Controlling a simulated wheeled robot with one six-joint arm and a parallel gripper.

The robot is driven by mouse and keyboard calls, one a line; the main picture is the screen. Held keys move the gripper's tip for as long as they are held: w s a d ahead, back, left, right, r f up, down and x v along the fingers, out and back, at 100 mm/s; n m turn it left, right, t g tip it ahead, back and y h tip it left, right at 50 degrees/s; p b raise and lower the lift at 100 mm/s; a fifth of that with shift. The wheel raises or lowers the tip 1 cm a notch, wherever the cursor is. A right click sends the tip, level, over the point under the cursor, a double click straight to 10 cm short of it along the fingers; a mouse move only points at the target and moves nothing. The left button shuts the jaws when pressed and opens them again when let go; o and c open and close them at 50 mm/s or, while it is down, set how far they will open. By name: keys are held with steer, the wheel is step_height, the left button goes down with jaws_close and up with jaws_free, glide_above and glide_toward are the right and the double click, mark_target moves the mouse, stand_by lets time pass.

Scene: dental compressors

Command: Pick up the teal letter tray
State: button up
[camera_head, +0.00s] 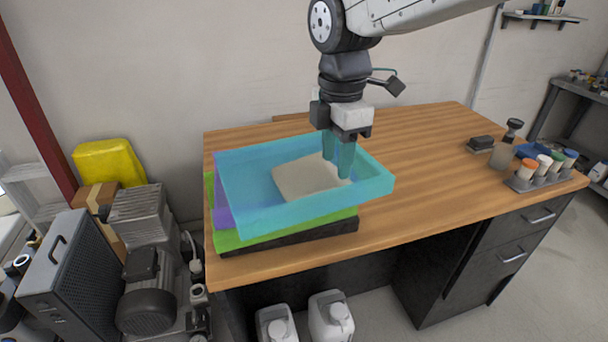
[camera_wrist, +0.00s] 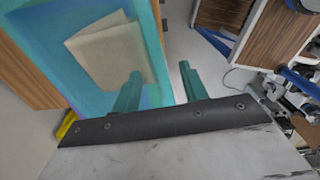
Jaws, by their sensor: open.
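The teal letter tray (camera_head: 250,205) is the top of a stack at the left end of the wooden desk. A beige folded paper or cloth (camera_head: 300,178) lies in it, also seen in the wrist view (camera_wrist: 112,52). My gripper (camera_head: 337,170) is open and points down at the tray's right part. In the wrist view, the teal tray wall (camera_wrist: 152,40) appears between my fingers (camera_wrist: 160,75), one over the inside and one over the outside. I cannot tell whether the fingertips are below the rim or touch it.
Under the teal tray are a purple tray (camera_head: 221,208), a green tray (camera_head: 228,240) and a black tray (camera_head: 315,233). A rack with capped containers (camera_head: 540,178) stands at the desk's right end. The desk's middle (camera_head: 425,155) is clear. Compressors (camera_head: 150,270) stand left on the floor.

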mark_target(328, 194)
steer(key=shift+w+a+f, duration=0.1)
steer(key=shift+a+f, duration=0.15)
steer(key=shift+f, duration=0.2)
step_height(328, 194, down, 7)
steer(key=shift+w+a, duration=0.1)
steer(key=shift+a, duration=0.05)
steer(key=shift+c, duration=0.3)
jaws_close()
